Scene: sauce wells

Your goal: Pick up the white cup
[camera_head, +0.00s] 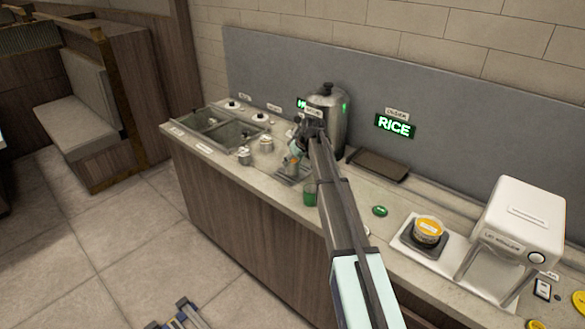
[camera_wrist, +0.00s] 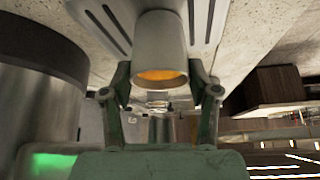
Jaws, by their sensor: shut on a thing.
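The white cup (camera_wrist: 161,45) is between the two fingers of my gripper (camera_wrist: 160,80) in the wrist view. Its open mouth faces the camera and shows orange inside. My gripper is shut on the cup's sides. A pale slotted tray (camera_wrist: 205,22) lies just beyond the cup; I cannot tell whether the cup still touches it. In the head view my gripper (camera_head: 295,155) is low over the counter in front of the metal urn, and it and the arm hide most of the cup.
The metal urn (camera_head: 327,118) stands close behind my gripper. A dark tray (camera_head: 380,165) and a white machine (camera_head: 518,225) are to the right.

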